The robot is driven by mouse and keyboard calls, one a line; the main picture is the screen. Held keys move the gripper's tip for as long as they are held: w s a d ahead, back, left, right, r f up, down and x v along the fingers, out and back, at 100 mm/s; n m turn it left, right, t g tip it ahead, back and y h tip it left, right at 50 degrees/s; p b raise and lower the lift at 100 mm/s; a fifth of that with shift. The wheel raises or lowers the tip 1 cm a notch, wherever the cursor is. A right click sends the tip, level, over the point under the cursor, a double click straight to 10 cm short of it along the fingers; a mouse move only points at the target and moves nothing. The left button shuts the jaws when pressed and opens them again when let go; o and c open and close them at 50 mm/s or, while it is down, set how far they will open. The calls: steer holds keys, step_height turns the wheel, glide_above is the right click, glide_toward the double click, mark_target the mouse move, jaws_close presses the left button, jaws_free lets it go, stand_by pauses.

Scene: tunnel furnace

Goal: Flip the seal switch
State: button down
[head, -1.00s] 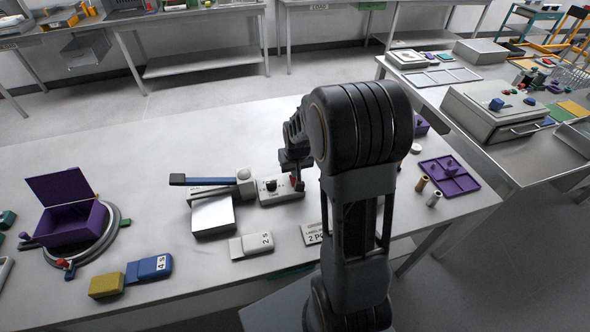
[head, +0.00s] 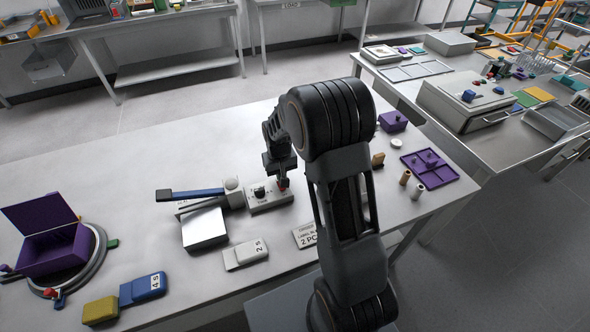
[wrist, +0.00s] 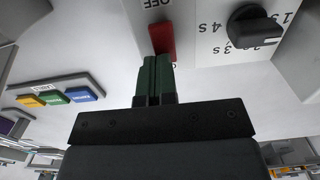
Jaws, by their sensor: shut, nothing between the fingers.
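The seal switch is a small red rocker (wrist: 161,38) on a pale control box (head: 262,203) beside the sealer with the blue lever (head: 190,194). In the wrist view, "OFF" is printed above the switch and a label below it is mostly covered. A black dial (wrist: 254,27) with seconds marks sits to its right; it also shows in the head view (head: 259,192). My gripper (wrist: 155,60) is shut and empty, its green fingertips at the lower end of the red switch. I cannot tell whether they touch it. In the head view my gripper (head: 282,178) is above the switch.
A purple open box (head: 55,250) stands on a turntable at the left. A purple tray (head: 430,172) and small cylinders lie at the right.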

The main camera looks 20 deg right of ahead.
steer(key=shift+s+f+g, duration=0.15)
steer(key=shift+f+g, duration=0.5)
steer(key=shift+g, duration=0.05)
steer(key=shift+s+r, duration=0.1)
steer(key=shift+s, duration=0.5)
steer(key=shift+r+p, duration=0.15)
steer(key=shift+p, duration=0.15)
step_height(320, 180, up, 15)
steer(key=w+p, duration=0.1)
steer(key=w, duration=0.1)
steer(key=shift+w+f, duration=0.2)
steer(key=shift+w, duration=0.1)
